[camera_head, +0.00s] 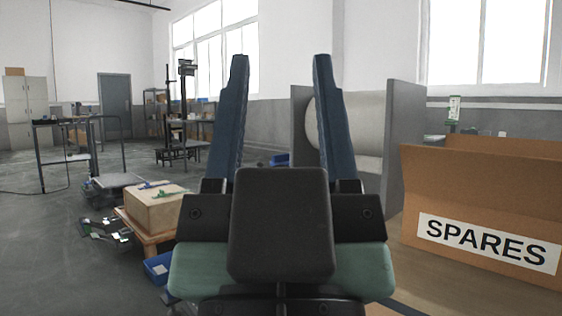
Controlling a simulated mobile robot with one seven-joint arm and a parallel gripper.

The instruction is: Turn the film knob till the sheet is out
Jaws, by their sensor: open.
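My gripper (281,60) fills the middle of the view, its two blue fingers apart and nothing visible between them. Behind the right finger stands a holder with grey side panels (402,125) and a wide whitish roll (365,122) lying between them. This looks like the film roll; the right finger hides part of it and of the left panel. I cannot make out a knob or a loose sheet; either may be hidden behind my gripper or out of view. My gripper appears nearer than the holder, with no contact visible.
An open cardboard box marked SPARES (482,215) stands at right on a brown surface, close to the holder. At left a low wooden stand bears a beige box (157,208), with a blue bin (157,267) beside it. Grey floor (45,250) is open at far left.

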